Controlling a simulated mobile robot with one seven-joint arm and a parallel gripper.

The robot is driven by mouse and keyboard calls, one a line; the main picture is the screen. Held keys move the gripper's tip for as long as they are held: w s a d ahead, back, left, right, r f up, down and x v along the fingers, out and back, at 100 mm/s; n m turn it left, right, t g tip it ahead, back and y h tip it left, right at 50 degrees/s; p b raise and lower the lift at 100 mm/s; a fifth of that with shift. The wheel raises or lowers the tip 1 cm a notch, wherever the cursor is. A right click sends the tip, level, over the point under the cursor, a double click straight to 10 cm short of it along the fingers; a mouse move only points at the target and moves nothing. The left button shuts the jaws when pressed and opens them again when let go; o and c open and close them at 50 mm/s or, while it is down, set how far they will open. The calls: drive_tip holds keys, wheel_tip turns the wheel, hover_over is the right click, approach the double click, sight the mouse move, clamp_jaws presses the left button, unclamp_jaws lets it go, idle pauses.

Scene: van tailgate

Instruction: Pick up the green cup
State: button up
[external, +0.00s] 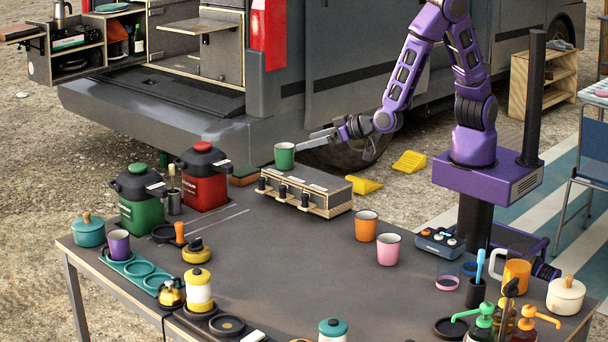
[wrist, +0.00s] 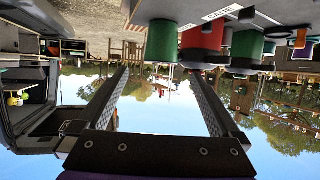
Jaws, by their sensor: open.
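The green cup (external: 284,155) stands upright on a low box with dark knobs (external: 306,190), at the back of the dark table. My gripper (external: 304,141) reaches in from the right, its fingers level and pointing left, with the tips close to the cup's right side near its rim. In the wrist view, which is upside down, the green cup (wrist: 161,42) lies ahead of the gap between my two spread fingers (wrist: 158,72). The fingers are open with nothing between them. I cannot tell whether the tips touch the cup.
A red canister (external: 205,185) and a green canister (external: 139,202) stand left of the cup. An orange cup (external: 366,227) and a pink cup (external: 388,250) stand in front of the box. The table's middle is mostly clear. The van (external: 180,130) is behind.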

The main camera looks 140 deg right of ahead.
sight(275, 150)
drive_tip(key=b+x, duration=0.1)
drive_tip(key=x, duration=1.1)
drive_tip(key=shift+w+d+b, duration=0.1)
drive_tip(key=shift+b, duration=0.2)
drive_tip(key=c, duration=1.4)
